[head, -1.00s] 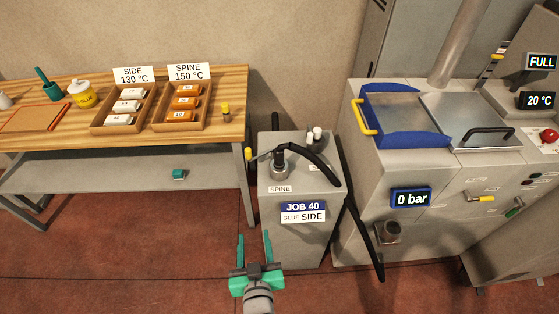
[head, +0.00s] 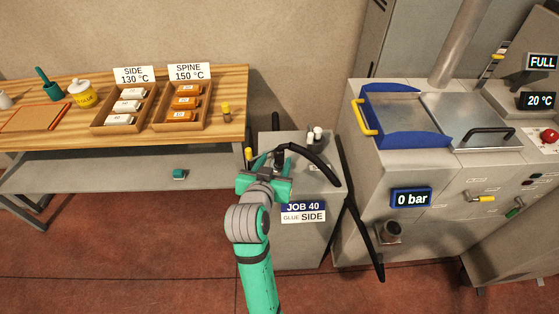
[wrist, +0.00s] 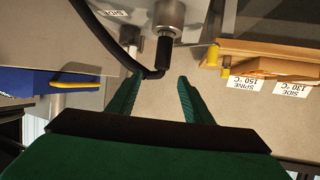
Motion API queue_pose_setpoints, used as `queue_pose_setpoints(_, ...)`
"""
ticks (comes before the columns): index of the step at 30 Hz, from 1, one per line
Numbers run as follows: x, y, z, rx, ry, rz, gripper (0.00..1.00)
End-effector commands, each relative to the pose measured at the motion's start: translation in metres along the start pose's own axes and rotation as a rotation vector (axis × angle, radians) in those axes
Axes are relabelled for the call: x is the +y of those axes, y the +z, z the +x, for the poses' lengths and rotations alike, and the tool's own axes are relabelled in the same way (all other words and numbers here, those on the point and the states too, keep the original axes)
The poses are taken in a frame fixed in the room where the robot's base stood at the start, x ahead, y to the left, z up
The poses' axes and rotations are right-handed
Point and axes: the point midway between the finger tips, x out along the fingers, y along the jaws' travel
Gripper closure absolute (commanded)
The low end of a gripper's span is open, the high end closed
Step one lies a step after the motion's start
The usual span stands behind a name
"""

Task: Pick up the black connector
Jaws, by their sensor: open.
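The black connector (head: 280,152) stands upright on the SPINE post of the grey cabinet, with a black hose leaving it to the right. In the wrist view the black connector (wrist: 164,50) is seated at a round metal socket (wrist: 168,14), and the hose (wrist: 105,38) bends away from it. My gripper (head: 267,166) is open and empty just in front of the post, partly hiding it. In the wrist view my gripper (wrist: 157,84) has the connector just beyond and roughly between its fingertips; I see no contact.
The cabinet (head: 326,215) bears a JOB 40 GLUE SIDE sign. A yellow-handled valve (head: 248,154) is close left of my gripper. The wooden table (head: 230,118) with cartridge trays stands left; the machine with a blue-edged tank (head: 405,140) stands right. The hose hangs between.

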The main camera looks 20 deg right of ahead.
Motion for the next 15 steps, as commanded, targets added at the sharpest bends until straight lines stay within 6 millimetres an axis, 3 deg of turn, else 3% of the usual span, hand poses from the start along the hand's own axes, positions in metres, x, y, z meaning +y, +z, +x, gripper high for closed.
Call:
queue_pose_setpoints(6,0.000,0.001,0.031,-0.001,0.000,0.000,0.54)
queue_pose_setpoints(15,-0.002,0.005,0.054,-0.002,0.000,0.000,0.54)
